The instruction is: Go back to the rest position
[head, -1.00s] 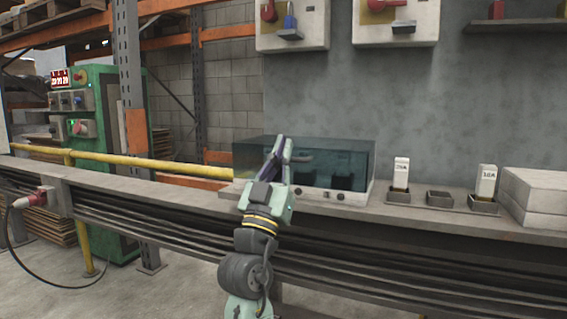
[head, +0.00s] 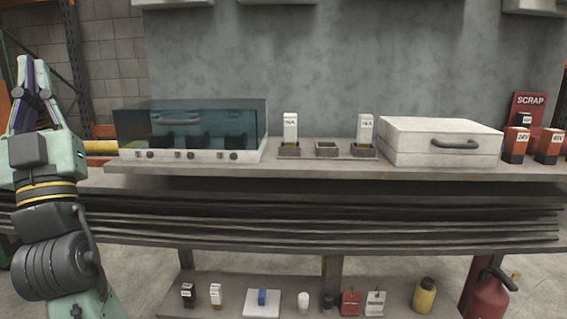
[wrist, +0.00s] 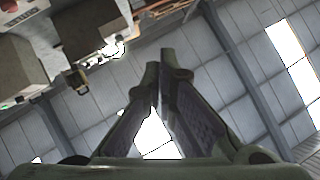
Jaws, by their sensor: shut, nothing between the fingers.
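My gripper (head: 32,80) stands upright at the far left of the head view, raised above the bench level, with its fingers pointing up. Its fingers are shut with nothing between them. In the wrist view my gripper (wrist: 160,75) points toward the ceiling panels. The box with the tinted clear cover (head: 190,125) is to the right of my gripper on the bench, apart from it in the picture.
The bench (head: 330,174) also bears two white labelled blocks (head: 290,128) in dark holders, an empty holder (head: 326,149), a white case (head: 440,140) and orange-brown blocks (head: 515,145). A lower shelf (head: 235,285) holds small items. A fire extinguisher (head: 488,293) stands at right.

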